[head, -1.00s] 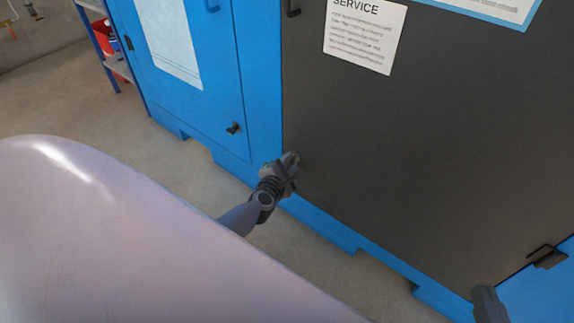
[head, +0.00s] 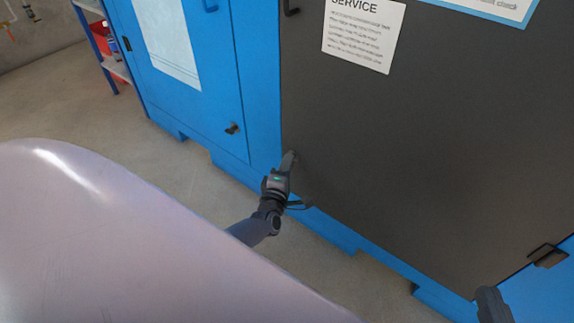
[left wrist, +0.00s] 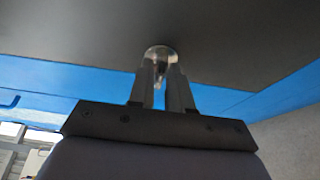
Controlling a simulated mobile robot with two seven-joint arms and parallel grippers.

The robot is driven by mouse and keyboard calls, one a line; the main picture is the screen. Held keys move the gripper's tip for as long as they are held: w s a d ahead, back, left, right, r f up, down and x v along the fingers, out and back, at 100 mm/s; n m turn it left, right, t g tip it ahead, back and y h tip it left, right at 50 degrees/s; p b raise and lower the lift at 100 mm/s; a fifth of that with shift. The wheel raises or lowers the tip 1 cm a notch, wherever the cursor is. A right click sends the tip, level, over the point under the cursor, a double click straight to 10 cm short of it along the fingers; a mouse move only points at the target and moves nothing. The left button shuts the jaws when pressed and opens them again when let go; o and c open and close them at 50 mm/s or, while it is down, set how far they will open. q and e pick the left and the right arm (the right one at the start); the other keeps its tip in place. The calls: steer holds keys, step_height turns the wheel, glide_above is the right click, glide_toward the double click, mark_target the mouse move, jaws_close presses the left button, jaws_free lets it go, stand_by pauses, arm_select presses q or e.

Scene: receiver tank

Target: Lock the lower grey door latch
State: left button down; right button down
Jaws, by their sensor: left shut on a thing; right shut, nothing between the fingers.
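The grey door (head: 420,130) fills the right of the head view and looks closed in the blue housing. My left gripper (head: 289,160) is at its lower left edge. In the left wrist view its two fingers (left wrist: 163,85) are shut on the latch, a small part with a round, shiny metal base (left wrist: 161,53) on the dark door face. The fingers hide most of the latch, and its turn angle is hard to tell. My right gripper (head: 492,304) is only partly in view at the bottom right, shut and empty, apart from the latch.
A blue door (head: 185,60) with a small black handle (head: 232,128) is to the left. A black bracket (head: 547,256) sits at the door's lower right. Shelving (head: 110,45) stands far left. Bare floor (head: 100,115) lies in front.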

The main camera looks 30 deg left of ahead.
stand_by(0.4)
arm_select(q)
steer(key=c, duration=1.2)
jaws_free()
